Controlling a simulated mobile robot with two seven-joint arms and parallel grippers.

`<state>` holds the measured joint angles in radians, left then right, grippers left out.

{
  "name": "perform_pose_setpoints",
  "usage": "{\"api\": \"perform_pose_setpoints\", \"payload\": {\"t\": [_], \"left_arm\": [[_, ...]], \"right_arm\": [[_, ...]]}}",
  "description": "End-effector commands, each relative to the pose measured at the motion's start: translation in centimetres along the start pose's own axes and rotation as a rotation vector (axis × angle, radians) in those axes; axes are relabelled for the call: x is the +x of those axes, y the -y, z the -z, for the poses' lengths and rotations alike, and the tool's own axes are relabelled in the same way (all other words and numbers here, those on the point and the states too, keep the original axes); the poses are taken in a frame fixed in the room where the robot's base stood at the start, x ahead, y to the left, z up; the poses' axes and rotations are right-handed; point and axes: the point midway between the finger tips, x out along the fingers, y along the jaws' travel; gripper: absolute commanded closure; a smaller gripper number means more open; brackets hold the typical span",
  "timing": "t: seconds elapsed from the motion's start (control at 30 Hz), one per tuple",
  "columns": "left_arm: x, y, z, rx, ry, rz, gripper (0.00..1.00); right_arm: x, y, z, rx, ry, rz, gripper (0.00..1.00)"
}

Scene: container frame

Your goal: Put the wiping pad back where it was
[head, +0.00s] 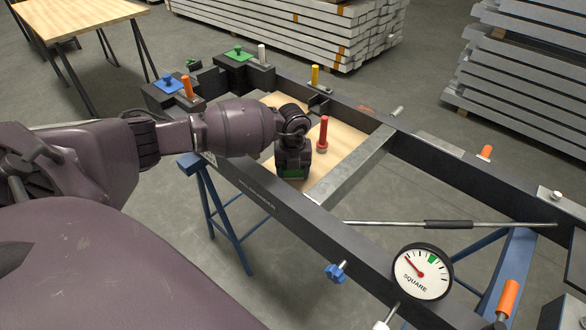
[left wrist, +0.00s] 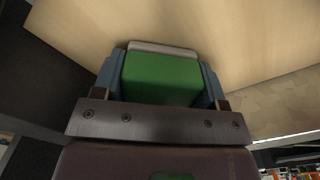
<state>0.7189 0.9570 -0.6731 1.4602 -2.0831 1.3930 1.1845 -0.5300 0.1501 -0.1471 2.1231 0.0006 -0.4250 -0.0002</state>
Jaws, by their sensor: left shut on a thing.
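The wiping pad, a green block with a pale grey edge, is held between the blue-grey fingers in the left wrist view (left wrist: 162,78). My left gripper (head: 293,168) is shut on it, pointing down over the light wooden panel inside the dark frame. My right gripper is not in view.
A red pin (head: 322,133) stands just right of the gripper. A grey crossbar (head: 352,165) bounds the panel. Dark blocks with a blue (head: 171,82) and a green fitting (head: 238,53) sit at the frame's far left corner. A round dial (head: 422,272) is at the front rail.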

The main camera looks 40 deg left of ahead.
Motion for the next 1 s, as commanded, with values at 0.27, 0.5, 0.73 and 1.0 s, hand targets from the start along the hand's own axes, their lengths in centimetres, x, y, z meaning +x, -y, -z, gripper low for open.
{"api": "perform_pose_setpoints", "payload": {"t": [0.27, 0.5, 0.73, 1.0], "left_arm": [[0.1, 0.0, 0.0, 0.0, 0.0, 0.0, 0.09], [-0.2, 0.0, 0.0, 0.0, 0.0, 0.0, 0.09], [-3.4, 0.1, -0.1, 0.0, 0.007, 0.004, 0.09], [-8.6, 0.0, -0.1, 0.001, 0.006, 0.004, 0.09]], "right_arm": [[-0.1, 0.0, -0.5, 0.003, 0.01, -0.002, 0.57], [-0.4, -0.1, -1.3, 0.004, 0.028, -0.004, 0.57], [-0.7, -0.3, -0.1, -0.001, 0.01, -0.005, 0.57], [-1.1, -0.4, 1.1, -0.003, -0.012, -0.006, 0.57]]}}
